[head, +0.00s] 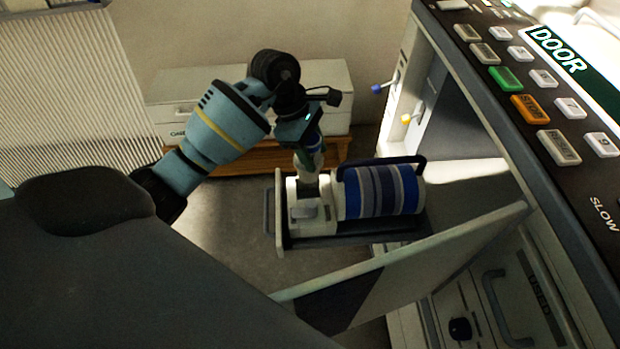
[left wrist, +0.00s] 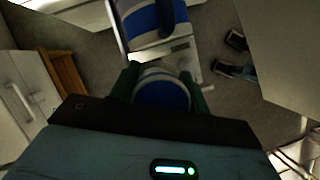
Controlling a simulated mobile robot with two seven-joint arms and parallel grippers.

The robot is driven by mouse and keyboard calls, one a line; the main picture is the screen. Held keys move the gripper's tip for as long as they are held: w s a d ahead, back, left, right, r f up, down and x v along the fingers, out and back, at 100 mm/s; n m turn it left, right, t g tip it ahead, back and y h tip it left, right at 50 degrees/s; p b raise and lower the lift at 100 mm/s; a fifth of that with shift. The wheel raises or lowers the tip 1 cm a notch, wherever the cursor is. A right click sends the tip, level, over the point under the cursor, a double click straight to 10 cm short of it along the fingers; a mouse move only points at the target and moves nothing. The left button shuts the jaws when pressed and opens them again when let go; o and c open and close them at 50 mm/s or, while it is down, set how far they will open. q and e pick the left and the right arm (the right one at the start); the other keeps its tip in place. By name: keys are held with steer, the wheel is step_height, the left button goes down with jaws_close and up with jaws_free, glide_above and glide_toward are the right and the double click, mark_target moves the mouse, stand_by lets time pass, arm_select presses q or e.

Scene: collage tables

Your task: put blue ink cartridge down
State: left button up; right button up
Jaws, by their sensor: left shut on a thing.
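My left gripper (head: 309,165) reaches down over a pulled-out tray (head: 281,225) beside the machine. In the left wrist view it is shut on a round blue and white piece, the blue ink cartridge (left wrist: 162,93), held between the dark green fingers. I cannot tell whether the held piece touches the tray.
The machine's button panel (head: 535,80) fills the upper right. An open white panel (head: 420,262) slants in front of the tray. White boxes (head: 335,85) rest on a low wooden stand (head: 230,158) behind. Grey floor (head: 225,225) is clear left of the tray.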

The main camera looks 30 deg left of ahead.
mark_target(312, 179)
arm_select(q)
steer(key=shift+a+f, duration=0.1)
steer(key=shift+a, duration=0.05)
steer(key=shift+f+b, duration=0.6)
steer(key=shift+f, duration=4.4)
steer(key=shift+f, duration=0.2)
steer(key=o, duration=1.1)
steer(key=shift+c, duration=0.2)
steer(key=shift+r, duration=0.1)
